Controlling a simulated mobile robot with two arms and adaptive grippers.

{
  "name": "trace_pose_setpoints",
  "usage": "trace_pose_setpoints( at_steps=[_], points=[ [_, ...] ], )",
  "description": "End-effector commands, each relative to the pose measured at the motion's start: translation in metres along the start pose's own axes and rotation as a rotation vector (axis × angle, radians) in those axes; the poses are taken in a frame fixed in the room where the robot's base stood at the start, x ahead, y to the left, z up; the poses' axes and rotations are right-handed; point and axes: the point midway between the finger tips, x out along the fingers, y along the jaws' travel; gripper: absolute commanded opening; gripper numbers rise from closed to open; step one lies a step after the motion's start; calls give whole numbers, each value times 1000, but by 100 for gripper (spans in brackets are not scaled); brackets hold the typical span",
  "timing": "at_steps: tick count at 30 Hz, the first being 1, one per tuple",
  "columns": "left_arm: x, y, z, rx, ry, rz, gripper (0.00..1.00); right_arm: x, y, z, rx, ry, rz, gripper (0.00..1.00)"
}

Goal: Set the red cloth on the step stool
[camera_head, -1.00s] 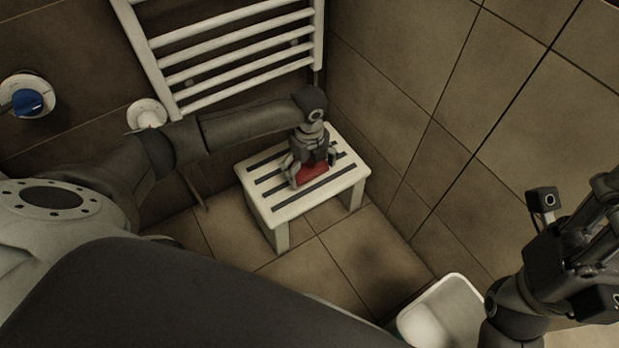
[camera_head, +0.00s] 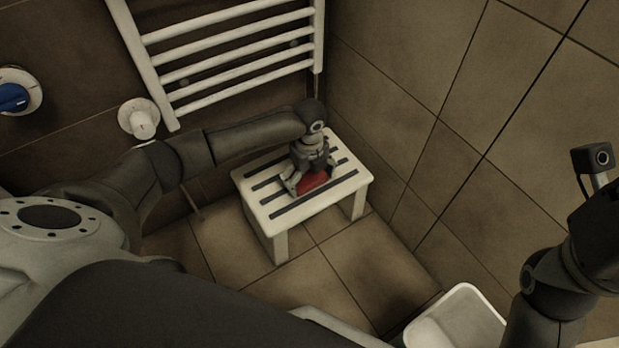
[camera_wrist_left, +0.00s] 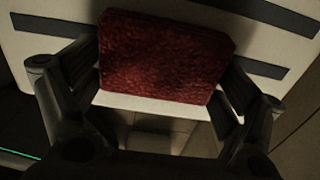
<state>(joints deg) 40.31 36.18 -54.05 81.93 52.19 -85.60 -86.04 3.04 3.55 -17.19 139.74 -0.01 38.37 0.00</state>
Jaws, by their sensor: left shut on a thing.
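The red cloth (camera_head: 313,181) is a small folded block at my left gripper, over the top of the white step stool (camera_head: 262,209) with dark stripes. In the left wrist view the red cloth (camera_wrist_left: 163,57) sits between the two fingers of my left gripper (camera_wrist_left: 165,95), with the stool top (camera_wrist_left: 60,50) behind it. My left gripper (camera_head: 311,185) is shut on the cloth. Whether the cloth touches the stool top is hard to tell. My right arm shows at the right edge, with its fingertips out of the picture.
A white towel rack (camera_head: 230,60) hangs on the wall behind the stool. A white basin (camera_head: 457,322) stands on the floor at lower right. A blue knob (camera_head: 14,97) is on the left wall.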

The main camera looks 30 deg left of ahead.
Motion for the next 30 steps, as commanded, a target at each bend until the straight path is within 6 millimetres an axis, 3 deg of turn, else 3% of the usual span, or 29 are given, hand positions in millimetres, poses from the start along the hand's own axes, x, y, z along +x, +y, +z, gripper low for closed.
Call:
trace_pose_setpoints(
  at_steps=[4,5,7,20,23,30],
  points=[
    [3,0,0,0,1,1,70,0,0,0,0,-1,1,40],
    [3,0,0,0,1,1,93,0,0,0,0,-2,1,40],
    [3,0,0,0,1,1,100,0,0,0,0,-2,1,40],
    [-2,0,0,0,-1,-1,100,0,0,0,1,0,1,40],
    [-12,0,0,0,0,-1,100,6,1,0,1,-1,2,40],
    [-51,0,0,1,0,-1,100,-10,3,4,11,-93,36,40]
  ],
)
